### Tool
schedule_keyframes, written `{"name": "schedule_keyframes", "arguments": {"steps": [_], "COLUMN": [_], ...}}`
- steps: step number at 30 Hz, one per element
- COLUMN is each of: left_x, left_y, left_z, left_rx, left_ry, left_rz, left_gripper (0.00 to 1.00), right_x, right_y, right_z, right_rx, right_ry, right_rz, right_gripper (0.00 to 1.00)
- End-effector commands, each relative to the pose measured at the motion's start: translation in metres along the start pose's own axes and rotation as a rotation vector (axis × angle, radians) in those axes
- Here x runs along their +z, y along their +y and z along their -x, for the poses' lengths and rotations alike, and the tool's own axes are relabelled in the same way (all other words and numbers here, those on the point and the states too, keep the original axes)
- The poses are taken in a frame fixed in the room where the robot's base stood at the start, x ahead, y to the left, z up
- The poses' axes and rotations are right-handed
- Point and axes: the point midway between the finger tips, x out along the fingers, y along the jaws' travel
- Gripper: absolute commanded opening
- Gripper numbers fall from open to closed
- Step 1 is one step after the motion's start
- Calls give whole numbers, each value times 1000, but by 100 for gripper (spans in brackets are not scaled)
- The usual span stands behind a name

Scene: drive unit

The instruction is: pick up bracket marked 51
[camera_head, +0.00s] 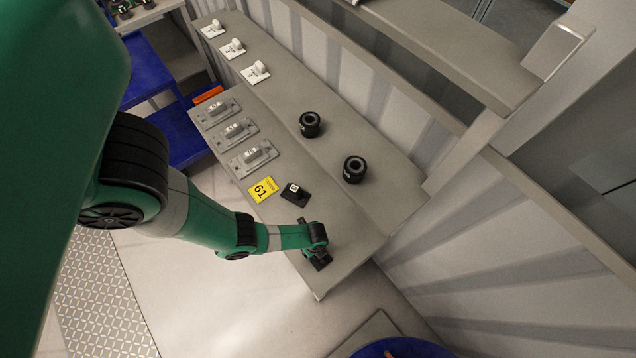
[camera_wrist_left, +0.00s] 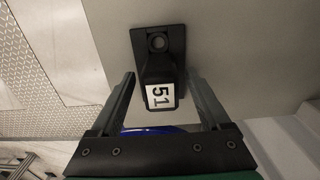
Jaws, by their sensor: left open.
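The black bracket marked 51 (camera_wrist_left: 158,42) is on the grey bench surface in the left wrist view. Its white label (camera_wrist_left: 159,97) reads 51. My left gripper (camera_wrist_left: 161,78) is open, with one finger on each side of the bracket's labelled part and visible gaps on both sides. In the head view my left gripper (camera_head: 320,259) is at the near end of the bench, and the bracket there is largely hidden by it. Another black bracket (camera_head: 295,194) with a small white label, unreadable here, lies beside a yellow sign marked 61 (camera_head: 263,189). My right gripper is not in view.
The grey bench (camera_head: 350,215) carries two black cylinders (camera_head: 310,124), several grey plates (camera_head: 253,159) and several white parts (camera_head: 255,72). A ribbed wall and ledge (camera_head: 440,60) run along its far side. The bench's near edge is close to my left gripper.

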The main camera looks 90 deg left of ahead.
Motion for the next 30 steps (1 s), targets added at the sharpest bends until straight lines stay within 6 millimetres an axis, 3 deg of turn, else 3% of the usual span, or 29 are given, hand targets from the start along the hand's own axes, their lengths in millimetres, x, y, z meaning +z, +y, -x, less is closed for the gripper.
{"name": "schedule_keyframes", "arguments": {"steps": [1, 7, 20, 30], "left_x": [0, 0, 0, 0], "left_y": [0, 0, 0, 0], "left_z": [-7, -3, -3, -3], "left_rx": [0, -1, -1, -1], "left_ry": [0, 0, 0, 0], "left_rz": [0, 0, 0, 0], "left_gripper": [80, 80, 3, 0], "right_x": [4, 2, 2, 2], "right_y": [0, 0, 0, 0], "right_z": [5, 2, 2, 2], "right_rx": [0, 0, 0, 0], "right_ry": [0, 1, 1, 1], "right_rz": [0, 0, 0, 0], "right_gripper": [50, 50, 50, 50]}}
